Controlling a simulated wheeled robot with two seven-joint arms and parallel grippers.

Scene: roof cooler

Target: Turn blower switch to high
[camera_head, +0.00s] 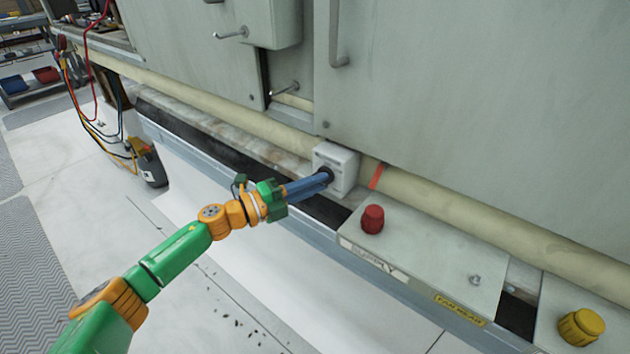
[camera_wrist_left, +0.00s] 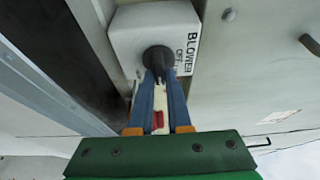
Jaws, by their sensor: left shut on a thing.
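The blower switch is a pale box (camera_head: 341,167) with a black knob (camera_head: 326,174), mounted low on the cooler by the beige pipe. In the left wrist view the box (camera_wrist_left: 178,22) carries the lettering "BLOWER" and "OFF", and the round black knob (camera_wrist_left: 158,58) is on its face. My left gripper (camera_head: 322,179) reaches in from the left with its blue fingers at the knob. In the left wrist view the fingers (camera_wrist_left: 160,78) are shut on the knob, one on each side. The knob's pointer and the other switch positions are hidden or unreadable. My right gripper is not in view.
A panel marked "SUPPLY" with a red knob (camera_head: 372,219) is right of the switch. A yellow knob (camera_head: 581,327) is at the lower right. The beige pipe (camera_head: 440,208) runs just behind. A meter with cables (camera_head: 150,165) stands at left. Open floor lies in front.

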